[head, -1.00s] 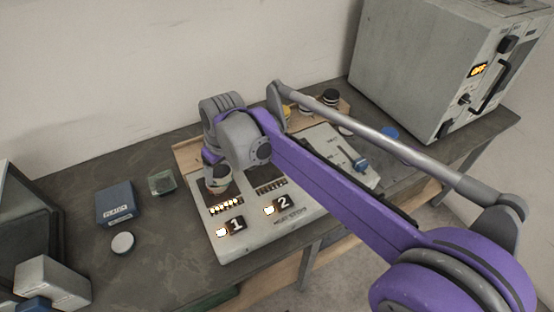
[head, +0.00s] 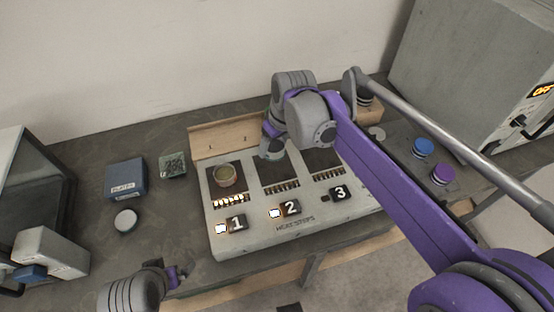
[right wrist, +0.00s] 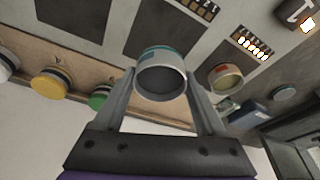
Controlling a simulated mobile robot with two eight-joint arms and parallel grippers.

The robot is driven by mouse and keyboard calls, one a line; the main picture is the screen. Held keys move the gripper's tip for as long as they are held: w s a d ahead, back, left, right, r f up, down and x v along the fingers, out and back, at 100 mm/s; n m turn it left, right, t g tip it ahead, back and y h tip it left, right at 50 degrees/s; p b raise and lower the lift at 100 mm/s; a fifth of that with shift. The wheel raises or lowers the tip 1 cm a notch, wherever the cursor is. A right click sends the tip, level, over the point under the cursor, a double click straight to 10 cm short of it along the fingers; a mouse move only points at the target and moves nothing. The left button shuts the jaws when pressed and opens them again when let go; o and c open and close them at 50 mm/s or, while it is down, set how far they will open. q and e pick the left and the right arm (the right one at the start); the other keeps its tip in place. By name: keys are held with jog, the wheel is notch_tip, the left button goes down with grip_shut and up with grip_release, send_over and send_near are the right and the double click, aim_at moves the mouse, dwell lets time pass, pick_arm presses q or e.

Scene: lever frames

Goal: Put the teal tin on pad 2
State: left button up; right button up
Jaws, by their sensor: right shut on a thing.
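My right gripper (right wrist: 163,85) is shut on the teal tin (right wrist: 162,76), a pale tin with a teal band, held between its two fingers. In the head view the right gripper (head: 271,143) is at the back edge of pad 2 (head: 278,172), and its wrist hides most of the tin. The gap between tin and pad cannot be judged. Another tin, with a reddish side (head: 224,177), stands on pad 1 (head: 215,190); it also shows in the right wrist view (right wrist: 225,78). My left gripper (head: 176,274) is low at the left, its jaws unclear.
Pad 3 (head: 322,161) looks empty. A wooden ledge (head: 215,137) runs behind the panel, with yellow (right wrist: 48,84) and green-lidded (right wrist: 100,97) jars on it. A blue box (head: 126,179), green block (head: 172,164) and white round item (head: 126,220) stand left.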

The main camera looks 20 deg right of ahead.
aim_at(274, 166)
pick_arm(q)
jog(key=shift+f, duration=0.35)
pick_arm(e)
jog(key=shift+f, duration=3.15)
pick_arm(q)
jog(key=shift+b, duration=0.3)
pick_arm(e)
jog(key=shift+f, duration=0.1)
pick_arm(q)
jog(key=shift+s+f, duration=0.1)
pick_arm(e)
jog(key=o, duration=1.4)
pick_arm(q)
jog(key=shift+r+p, duration=0.7)
jog(key=shift+r, duration=0.1)
pick_arm(e)
jog(key=v, duration=1.2)
jog(key=shift+w, duration=0.1)
